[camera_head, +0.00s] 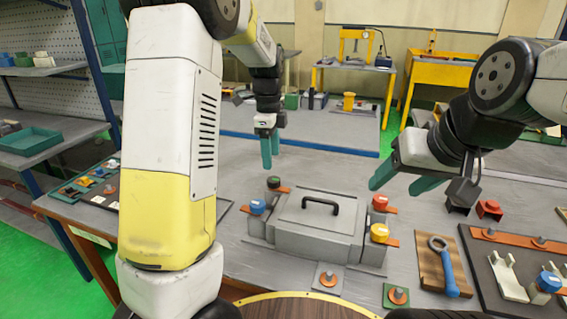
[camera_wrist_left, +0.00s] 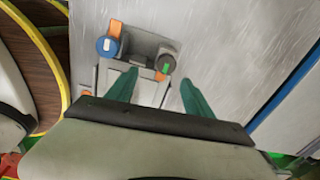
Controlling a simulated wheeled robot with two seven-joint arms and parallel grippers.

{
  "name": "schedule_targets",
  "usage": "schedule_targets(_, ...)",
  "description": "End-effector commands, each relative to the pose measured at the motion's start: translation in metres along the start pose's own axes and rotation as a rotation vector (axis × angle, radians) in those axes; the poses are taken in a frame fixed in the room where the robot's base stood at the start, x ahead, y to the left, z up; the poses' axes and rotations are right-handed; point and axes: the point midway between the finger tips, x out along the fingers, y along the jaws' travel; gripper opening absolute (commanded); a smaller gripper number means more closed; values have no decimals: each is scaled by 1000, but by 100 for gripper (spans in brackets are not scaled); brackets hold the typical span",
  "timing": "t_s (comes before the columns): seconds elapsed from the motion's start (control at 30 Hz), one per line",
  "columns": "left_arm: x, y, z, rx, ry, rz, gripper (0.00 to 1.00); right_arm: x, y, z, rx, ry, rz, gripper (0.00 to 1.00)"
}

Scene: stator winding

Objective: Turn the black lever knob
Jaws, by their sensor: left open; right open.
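The black knob (camera_head: 273,183) sits at the back left corner of a grey box-like fixture (camera_head: 318,240), with an orange lever piece beside it. In the left wrist view the black knob (camera_wrist_left: 166,64) shows a green mark, with orange below it. My left gripper (camera_head: 270,150) is above and behind the knob, pointing down, open and empty. In the left wrist view the knob appears just beyond and between the two teal fingertips (camera_wrist_left: 160,76), apart from them. My right gripper (camera_head: 400,183) is open and empty above the table, right of the fixture.
A blue knob (camera_head: 257,207) is close to the black one. Red (camera_head: 380,202) and yellow (camera_head: 379,233) knobs stand on the fixture's right side, and a black handle (camera_head: 321,203) tops its lid. A blue-handled wrench (camera_head: 446,268) lies at right. The table behind the fixture is clear.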

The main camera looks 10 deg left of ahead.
Motion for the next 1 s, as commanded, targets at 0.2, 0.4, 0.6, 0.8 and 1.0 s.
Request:
schedule_targets(0.2,17,-9,-1,81,-20,24,61,0,0,0,0,0,0,61)
schedule_targets(0.4,47,-7,-1,81,-20,26,61,0,0,0,0,0,0,61)
schedule_targets(0.6,76,-7,0,81,-20,25,61,0,0,0,0,0,0,61)
schedule_targets(0.8,88,-7,0,79,-20,21,61,0,0,0,0,0,0,61)
schedule_targets(1.0,88,-7,0,79,-19,20,61,0,0,0,0,0,0,61)
